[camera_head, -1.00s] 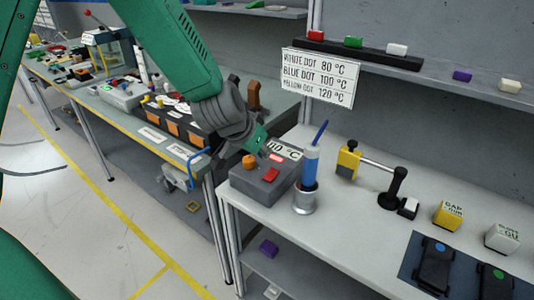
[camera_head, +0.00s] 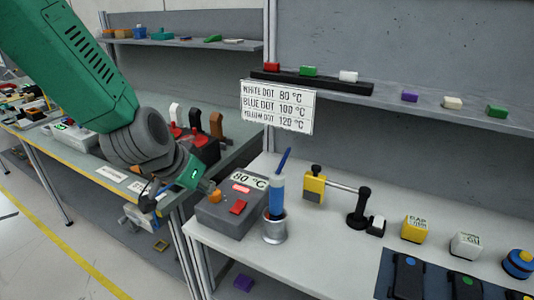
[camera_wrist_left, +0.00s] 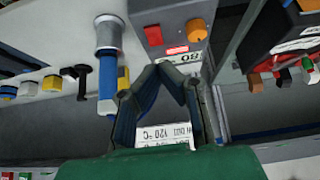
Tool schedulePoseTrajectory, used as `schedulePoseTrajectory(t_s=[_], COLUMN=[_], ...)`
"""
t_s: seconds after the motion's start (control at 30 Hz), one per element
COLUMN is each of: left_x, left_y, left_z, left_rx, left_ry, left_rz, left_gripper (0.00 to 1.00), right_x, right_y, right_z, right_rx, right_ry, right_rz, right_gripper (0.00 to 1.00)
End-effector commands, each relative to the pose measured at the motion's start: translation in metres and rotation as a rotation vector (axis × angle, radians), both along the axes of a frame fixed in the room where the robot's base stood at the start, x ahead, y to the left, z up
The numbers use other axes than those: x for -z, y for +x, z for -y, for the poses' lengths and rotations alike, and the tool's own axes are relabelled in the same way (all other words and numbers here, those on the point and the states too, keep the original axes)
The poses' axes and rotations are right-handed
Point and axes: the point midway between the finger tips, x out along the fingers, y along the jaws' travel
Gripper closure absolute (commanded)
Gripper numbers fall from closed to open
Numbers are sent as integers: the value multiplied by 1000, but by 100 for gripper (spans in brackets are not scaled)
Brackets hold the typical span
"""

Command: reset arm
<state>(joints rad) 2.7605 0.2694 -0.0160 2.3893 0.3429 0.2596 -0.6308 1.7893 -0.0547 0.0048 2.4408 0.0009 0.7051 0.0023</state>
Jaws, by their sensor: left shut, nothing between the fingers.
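My left gripper (camera_head: 208,187) is beside the orange knob (camera_head: 214,196) of the grey control box (camera_head: 222,218); I cannot tell whether they touch. In the left wrist view my gripper's fingers (camera_wrist_left: 162,68) meet at their tips with nothing between them. The box (camera_wrist_left: 172,12) shows there above the fingertips, with its orange knob (camera_wrist_left: 196,28) and red button (camera_wrist_left: 153,34). Its display card reads 80 °C. My right gripper is not in view.
A blue-handled tool (camera_head: 276,195) stands in a metal holder (camera_head: 274,232) right of the box. A temperature sign (camera_head: 277,107) hangs behind. A yellow block with a rod (camera_head: 314,186), small blocks and a dark mat (camera_head: 384,272) lie to the right.

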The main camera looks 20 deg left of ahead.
Motion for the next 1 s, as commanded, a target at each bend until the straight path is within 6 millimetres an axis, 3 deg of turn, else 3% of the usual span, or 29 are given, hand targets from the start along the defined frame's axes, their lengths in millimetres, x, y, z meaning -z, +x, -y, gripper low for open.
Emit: schedulePoseTrajectory(t_s=[0.17,0.27,0.37,0.5,0.6,0.7,0.83,1.0], left_x=[8,43,103,198,257,304,343,363], left_y=[-2,-11,-31,-78,-120,-164,-210,-239], left_z=[2,2,2,6,13,22,33,40], left_rx=[-3,-12,-25,-38,-36,-31,-25,-25], left_ry=[7,24,52,83,91,84,67,49], left_rz=[-13,-60,-140,-269,-353,-430,-504,-550], left_gripper=[100,100,100,100,100,100,100,100], right_x=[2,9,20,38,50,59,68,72], right_y=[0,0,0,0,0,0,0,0], right_z=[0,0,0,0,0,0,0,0], right_rx=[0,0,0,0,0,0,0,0], right_ry=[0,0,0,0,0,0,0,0], right_rz=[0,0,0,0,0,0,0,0], right_gripper=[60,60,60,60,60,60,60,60])
